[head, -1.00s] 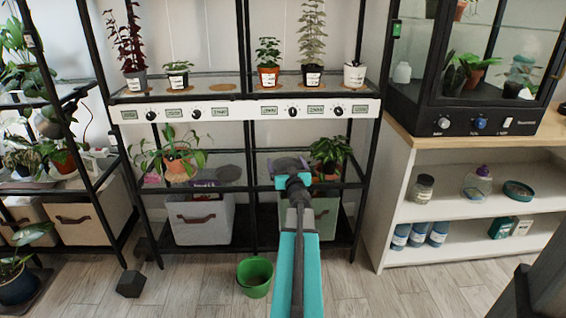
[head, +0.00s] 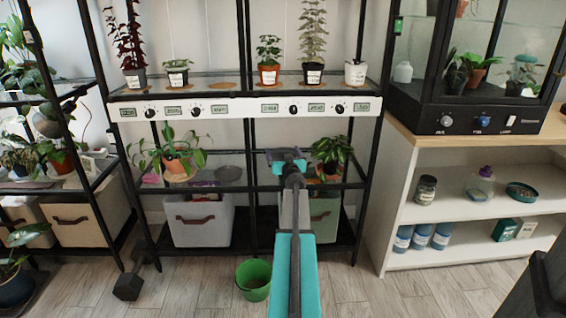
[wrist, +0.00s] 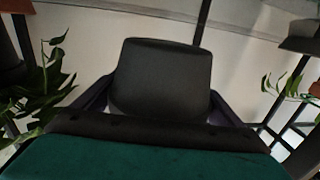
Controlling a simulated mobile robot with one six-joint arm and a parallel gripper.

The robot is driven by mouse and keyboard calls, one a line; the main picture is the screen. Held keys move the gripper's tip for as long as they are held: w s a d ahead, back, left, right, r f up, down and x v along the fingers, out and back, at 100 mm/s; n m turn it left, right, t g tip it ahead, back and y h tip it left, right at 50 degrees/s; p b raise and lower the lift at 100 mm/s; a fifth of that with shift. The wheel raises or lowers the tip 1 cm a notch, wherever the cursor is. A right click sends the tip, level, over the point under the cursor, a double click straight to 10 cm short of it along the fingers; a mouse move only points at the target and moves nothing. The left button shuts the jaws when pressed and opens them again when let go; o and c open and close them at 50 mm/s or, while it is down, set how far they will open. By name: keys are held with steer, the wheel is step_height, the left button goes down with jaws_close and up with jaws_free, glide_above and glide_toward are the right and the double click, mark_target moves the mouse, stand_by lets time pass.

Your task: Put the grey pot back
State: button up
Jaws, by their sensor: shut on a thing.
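In the wrist view a dark grey pot (wrist: 162,78) sits between my gripper's fingers (wrist: 160,105), its narrow end toward the top of the picture. My gripper (head: 286,154) is shut on it. In the head view the gripper is in front of the shelf rack, between the two lower plants, and the held pot is mostly hidden. A bare round cork mat (head: 221,86) lies on the rack's upper shelf, between a small dark pot (head: 178,77) and a terracotta pot (head: 268,75).
A leafy plant in a terracotta pot (head: 177,166) stands left of the gripper, and a bushy plant (head: 330,152) close to its right. Black rack posts and a white control panel (head: 245,108) are nearby. A green bucket (head: 254,278) is on the floor.

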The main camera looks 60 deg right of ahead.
mark_target(282, 157)
steer(key=shift+w+d, duration=0.2)
stand_by(0.3)
steer(key=shift+f+b, duration=1.75)
steer(key=shift+f, duration=0.15)
steer(key=o, duration=1.1)
steer(key=shift+s+a+r, duration=0.1)
steer(key=shift+r, duration=0.1)
steer(key=shift+p+v, duration=0.4)
steer(key=shift+v, duration=0.5)
steer(key=shift+p+v, duration=1.4)
steer(key=shift+v, duration=3.55)
steer(key=shift+s, duration=0.1)
